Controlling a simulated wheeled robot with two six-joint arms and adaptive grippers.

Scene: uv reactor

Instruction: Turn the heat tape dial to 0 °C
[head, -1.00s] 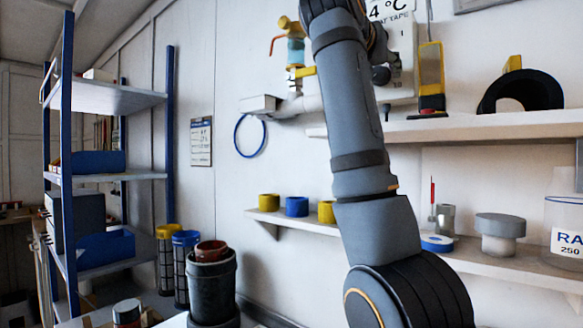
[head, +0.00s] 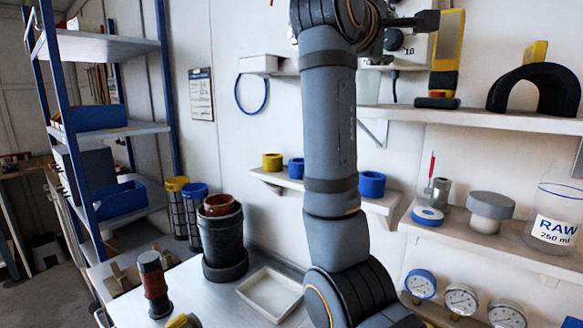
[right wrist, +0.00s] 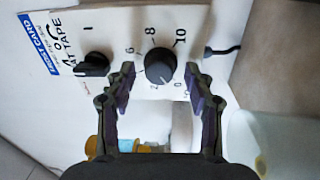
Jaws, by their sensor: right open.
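The heat tape box (right wrist: 70,40) is a white panel on the wall. In the right wrist view it carries a round black dial (right wrist: 160,67) ringed by printed numbers such as 2, 6, 8 and 10. A smaller black switch knob (right wrist: 92,65) sits to its left. I cannot clearly read the dial's pointer. My right gripper (right wrist: 159,82) is open, with one finger on each side of the dial; contact is not clear. In the head view the gripper (head: 408,22) is at the box (head: 412,50), and my arm covers part of it. My left gripper is not in view.
A yellow device (head: 447,50) and a black arch (head: 535,88) stand on the upper shelf (head: 480,119), close right of the box. Below are a lower shelf (head: 490,245) with a RAW beaker (head: 553,225) and several gauges (head: 460,300). A dark cable (right wrist: 222,50) leaves the box's side.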

